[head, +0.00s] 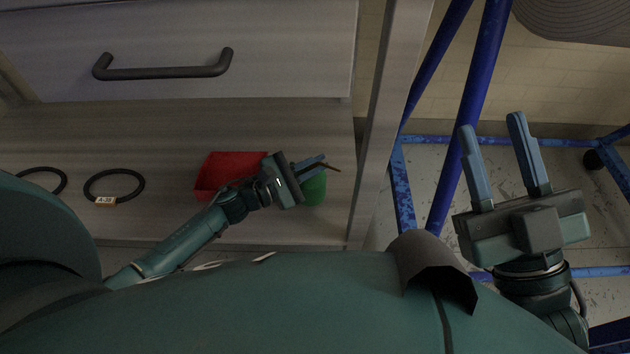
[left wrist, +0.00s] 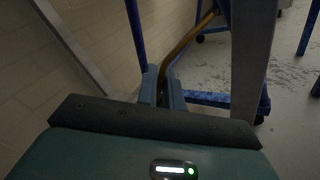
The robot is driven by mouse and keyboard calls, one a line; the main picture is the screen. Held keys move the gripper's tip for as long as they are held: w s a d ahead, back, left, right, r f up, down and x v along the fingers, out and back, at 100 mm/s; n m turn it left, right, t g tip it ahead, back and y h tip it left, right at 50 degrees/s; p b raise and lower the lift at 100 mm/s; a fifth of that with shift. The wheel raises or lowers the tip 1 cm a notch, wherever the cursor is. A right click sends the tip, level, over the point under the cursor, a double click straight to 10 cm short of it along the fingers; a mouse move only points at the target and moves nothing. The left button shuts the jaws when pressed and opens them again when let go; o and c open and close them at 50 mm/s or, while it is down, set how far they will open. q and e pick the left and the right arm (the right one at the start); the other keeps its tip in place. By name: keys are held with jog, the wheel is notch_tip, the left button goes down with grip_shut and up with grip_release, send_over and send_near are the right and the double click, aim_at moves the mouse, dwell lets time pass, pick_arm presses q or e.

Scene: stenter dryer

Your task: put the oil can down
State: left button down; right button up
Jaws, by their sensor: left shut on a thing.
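The oil can is green (head: 316,190), with a thin brown spout (head: 331,167). It shows beside and partly behind my left gripper (head: 314,166), over the lower shelf (head: 290,228). My left gripper is shut on the oil can; its body hides part of the can. In the left wrist view the brass-brown spout (left wrist: 186,45) rises from between the fingers of my left gripper (left wrist: 162,88), and the can's body is hidden. I cannot tell whether the can touches the shelf. My right gripper (head: 502,158) is open and empty on the right, its fingers apart.
A red bin (head: 209,172) lies just left of my left gripper. Two black rings are further left, one tagged A-38 (head: 113,186). A drawer with a dark handle (head: 165,70) is above. A grey upright (head: 388,110) and blue frame (head: 470,105) stand to the right.

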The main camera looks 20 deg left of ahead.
aim_at(306, 182)
pick_arm(q)
notch_tip(306, 182, down, 3)
jog(key=shift+b, duration=0.7)
jog(key=shift+f, duration=0.35)
pick_arm(e)
jog(key=n+y, duration=0.1)
jog(key=r+n+y, duration=0.2)
jog(key=shift+s+d+r, duration=0.1)
jog(key=shift+s+r, duration=0.15)
pick_arm(q)
jog(key=shift+f, duration=0.2)
jog(key=c, duration=1.5)
grip_release()
jog(key=shift+c, duration=0.2)
pick_arm(e)
jog(key=shift+r, duration=0.1)
